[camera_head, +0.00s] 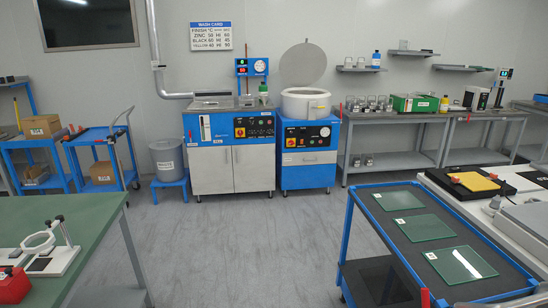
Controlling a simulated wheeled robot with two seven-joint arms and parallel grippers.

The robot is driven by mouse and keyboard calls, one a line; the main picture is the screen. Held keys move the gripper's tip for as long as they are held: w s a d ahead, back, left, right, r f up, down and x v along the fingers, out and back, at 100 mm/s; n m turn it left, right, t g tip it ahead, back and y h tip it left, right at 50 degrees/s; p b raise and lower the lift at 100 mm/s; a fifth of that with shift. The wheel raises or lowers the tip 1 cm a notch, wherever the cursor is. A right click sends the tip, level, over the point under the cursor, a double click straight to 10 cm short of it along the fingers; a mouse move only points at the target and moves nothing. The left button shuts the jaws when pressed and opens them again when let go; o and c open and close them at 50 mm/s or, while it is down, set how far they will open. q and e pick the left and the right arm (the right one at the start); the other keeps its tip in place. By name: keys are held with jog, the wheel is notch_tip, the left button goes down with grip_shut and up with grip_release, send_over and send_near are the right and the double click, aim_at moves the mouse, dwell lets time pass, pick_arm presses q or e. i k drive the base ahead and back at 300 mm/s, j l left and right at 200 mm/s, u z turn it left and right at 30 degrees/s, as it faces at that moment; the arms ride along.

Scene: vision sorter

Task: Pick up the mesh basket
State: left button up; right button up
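Several small grey, basket-like containers (370,104) stand in a row on the grey bench against the back wall, right of the round-tub machine. They look like mesh baskets, but they are too small to be sure. Similar small items (362,161) sit on that bench's lower shelf, and more (360,64) are on the wall shelf above. Neither of my grippers is in view.
A blue cart (357,235) with glass plates stands at front right, beside a white bench. A green-topped table (85,222) with a fixture is at front left. A blue washing machine (232,150) and round-tub machine (308,150) line the back wall. The middle floor is clear.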

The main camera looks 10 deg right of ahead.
aim_at(354, 107)
jog(key=i, duration=2.4)
jog(key=i+z, duration=0.15)
jog(key=i, duration=0.4)
jog(key=i+j+z, duration=0.1)
jog(key=i, duration=0.5)
jog(key=i+j+z, duration=0.15)
jog(key=i, duration=0.4)
jog(key=i+j+z, duration=0.15)
jog(key=i, duration=0.4)
jog(key=i+l, duration=0.25)
jog(key=i, duration=0.2)
jog(key=i+l+z, duration=0.1)
jog(key=i+l, duration=0.4)
jog(key=i, duration=0.35)
jog(key=i+l, duration=0.1)
jog(key=l, duration=0.8)
jog(key=i+l+u, duration=0.1)
jog(key=l, duration=0.75)
jog(key=i+l, duration=0.15)
jog(key=l, duration=0.75)
jog(key=i+l+u, duration=0.1)
jog(key=l, duration=0.8)
